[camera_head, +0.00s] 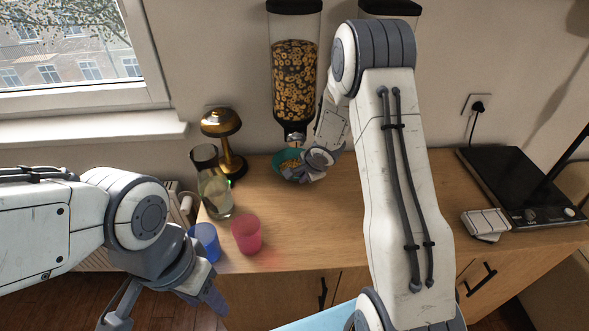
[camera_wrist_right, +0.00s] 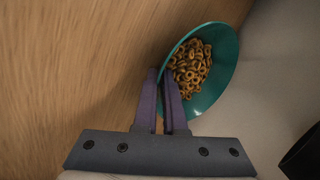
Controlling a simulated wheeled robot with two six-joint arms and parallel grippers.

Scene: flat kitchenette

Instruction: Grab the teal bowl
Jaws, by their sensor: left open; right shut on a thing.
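The teal bowl (camera_head: 281,158) stands at the back of the wooden counter, under the cereal dispenser, partly hidden by my right gripper (camera_head: 305,176). In the right wrist view the bowl (camera_wrist_right: 222,84) holds brown cereal rings (camera_wrist_right: 190,66). My right gripper (camera_wrist_right: 168,76) is shut on the bowl's near rim, with one finger on each side of the wall. My left gripper (camera_head: 165,315) is open and empty, low at the left in front of the counter.
A cereal dispenser (camera_head: 294,85) hangs above the bowl. A brass lamp (camera_head: 226,140), a glass carafe (camera_head: 213,185), a blue cup (camera_head: 205,240) and a pink cup (camera_head: 246,234) stand to its left. A black hotplate (camera_head: 510,180) is at right. The counter's middle is clear.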

